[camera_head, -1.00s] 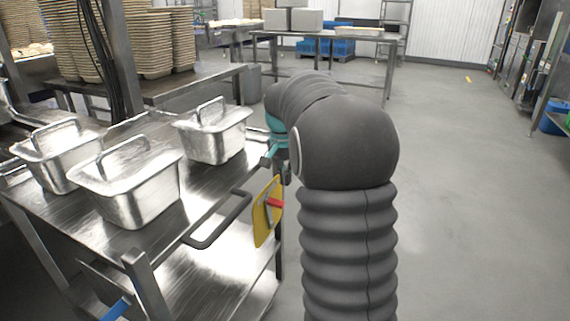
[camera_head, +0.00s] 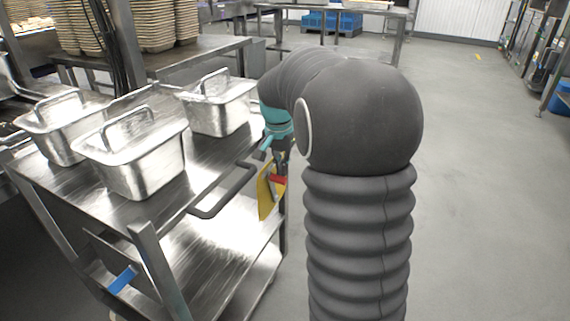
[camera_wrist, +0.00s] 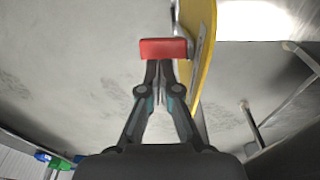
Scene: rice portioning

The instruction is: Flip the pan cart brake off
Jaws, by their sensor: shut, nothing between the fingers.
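The pan cart (camera_head: 225,235) is a steel cart on the left in the head view, with a dark push handle (camera_head: 240,178) at its near right end. A yellow plate (camera_head: 265,198) hangs at that end and carries the brake lever with a red grip (camera_head: 279,180). In the wrist view the red grip (camera_wrist: 164,49) lies across the fingertips, beside the yellow plate (camera_wrist: 210,55). My gripper (camera_wrist: 160,72) is shut with nothing between its fingers, its tips at or very close to the red grip. In the head view my gripper (camera_head: 281,160) is partly hidden. I cannot tell whether they touch.
Several lidded steel pans (camera_head: 130,155) stand on the cart's top shelf. A steel table (camera_head: 165,88) with stacked trays (camera_head: 155,25) stands behind the cart. The grey floor (camera_head: 480,200) to the right is open.

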